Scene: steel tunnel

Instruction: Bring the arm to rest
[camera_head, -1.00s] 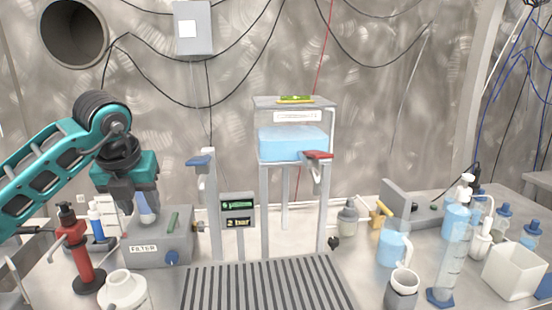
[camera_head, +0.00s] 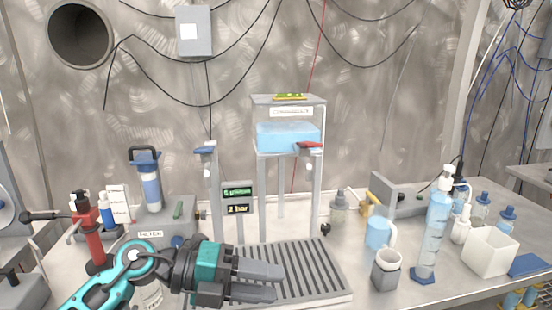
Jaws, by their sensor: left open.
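My left arm comes in from the bottom left. Its teal and grey gripper (camera_head: 277,282) points right, in front of the grey slatted grate (camera_head: 318,268) and covering its lower left part. The two fingers are apart and nothing shows between them. Behind it, a filter cartridge (camera_head: 151,188) with a dark looped handle stands upright on the grey box labelled FILTER (camera_head: 187,225). The gripper is clear of the cartridge. My right gripper is not in view.
A red pump (camera_head: 90,230) stands left of my arm. A stand with a blue water tank (camera_head: 287,136) rises behind the grate. At right are a jug (camera_head: 379,228), a grey cup (camera_head: 386,273), a tall cylinder (camera_head: 431,238) and a white box (camera_head: 490,252). Bare table lies around the cup.

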